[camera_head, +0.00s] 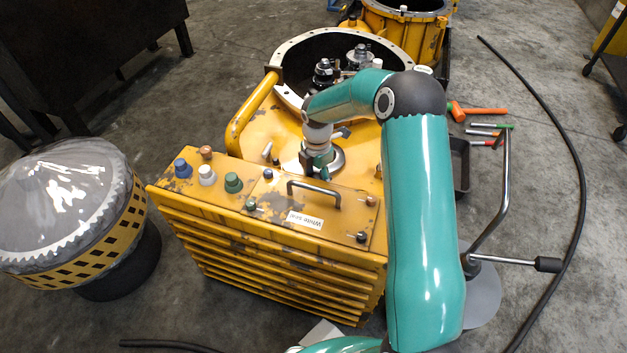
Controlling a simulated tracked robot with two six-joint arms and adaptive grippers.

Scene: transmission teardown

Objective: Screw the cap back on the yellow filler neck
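My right arm reaches over the yellow gearbox housing (262,135). Its gripper (318,165) points down at a round grey fitting (338,163) on the housing top, behind the louvred front box. Dark finger parts and something green show at the gripper. Whether the green piece is a cap held in the fingers or part of the fitting cannot be told. Blue (182,168), white (206,174) and green (233,182) caps stand in a row on the front box. No yellow filler neck can be clearly made out; the gripper and wrist hide that spot. My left gripper is out of view.
A metal handle (314,188) and a "White Seal" label (305,220) are on the front box. A plastic-wrapped drum (65,200) stands left. Hand tools (485,112), a crank bar (500,190) and a black hose (575,180) are right.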

